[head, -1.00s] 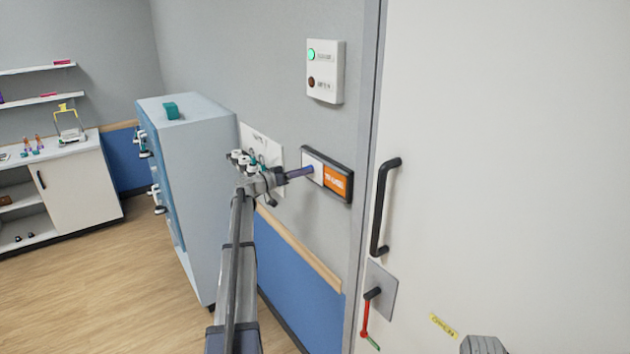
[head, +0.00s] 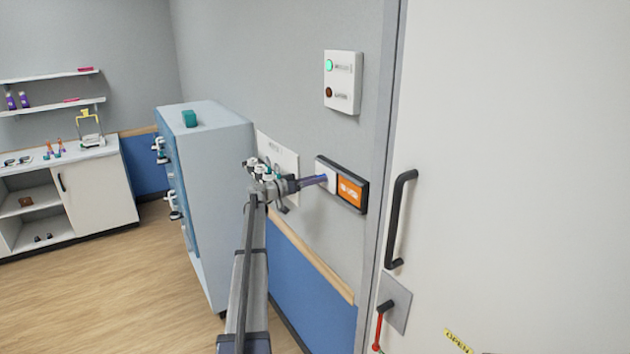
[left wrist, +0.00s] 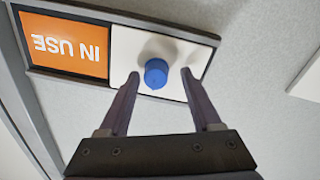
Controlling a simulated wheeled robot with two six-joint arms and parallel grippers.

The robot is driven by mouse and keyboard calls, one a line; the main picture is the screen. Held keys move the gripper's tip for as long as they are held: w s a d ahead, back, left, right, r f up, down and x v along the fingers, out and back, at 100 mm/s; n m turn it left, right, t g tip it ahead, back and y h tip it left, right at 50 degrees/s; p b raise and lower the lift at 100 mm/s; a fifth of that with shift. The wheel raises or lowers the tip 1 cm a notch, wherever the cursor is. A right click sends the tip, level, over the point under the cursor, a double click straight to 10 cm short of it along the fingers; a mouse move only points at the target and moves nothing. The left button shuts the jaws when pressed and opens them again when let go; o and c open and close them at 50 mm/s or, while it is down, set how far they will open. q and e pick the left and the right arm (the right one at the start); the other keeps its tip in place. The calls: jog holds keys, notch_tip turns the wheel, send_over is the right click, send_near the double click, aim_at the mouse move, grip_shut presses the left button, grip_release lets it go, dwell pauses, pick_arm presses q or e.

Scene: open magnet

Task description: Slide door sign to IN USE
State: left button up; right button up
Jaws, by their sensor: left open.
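The door sign (head: 342,184) is a dark frame on the wall left of the door. Its orange part (head: 350,191) is uncovered on the right, and a white slider plate covers the left. In the left wrist view the orange part reads IN USE (left wrist: 66,44), upside down. The white plate (left wrist: 190,52) carries a blue knob (left wrist: 156,73). My left gripper (head: 322,179) is at the plate, hiding the knob in the head view. In the left wrist view its open fingers (left wrist: 160,82) stand either side of the knob, with gaps. My right gripper is not in view.
A door handle (head: 400,220) and a red lever (head: 379,328) are on the white door right of the sign. An indicator box (head: 343,82) hangs above. A blue-grey cabinet (head: 215,160) stands to the left, with open floor beyond.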

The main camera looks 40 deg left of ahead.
pick_arm(q)
jog(key=v, duration=0.7)
jog(key=shift+s+a, duration=0.15)
jog(key=shift+s, duration=0.15)
